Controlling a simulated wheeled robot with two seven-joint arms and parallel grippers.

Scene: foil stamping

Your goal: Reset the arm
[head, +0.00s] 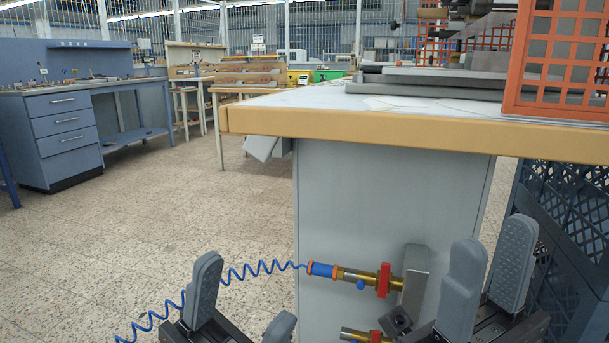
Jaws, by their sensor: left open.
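My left gripper (245,288) is low in the head view, left of the grey cabinet. Its two grey fingers stand apart with nothing between them. My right gripper (492,240) is at the lower right, in front of the cabinet's right edge. Its two grey fingers point up with a gap between them and hold nothing. Both grippers are below the level of the tabletop. The lower parts of both arms are cut off by the bottom edge.
A workbench (370,124) with a wooden edge juts above my grippers. Its grey cabinet (385,200) carries brass valves (360,277) and a blue coiled hose (236,277). An orange grid guard (560,60) stands on top. Dark blue crates (570,215) stand right. Left floor is clear.

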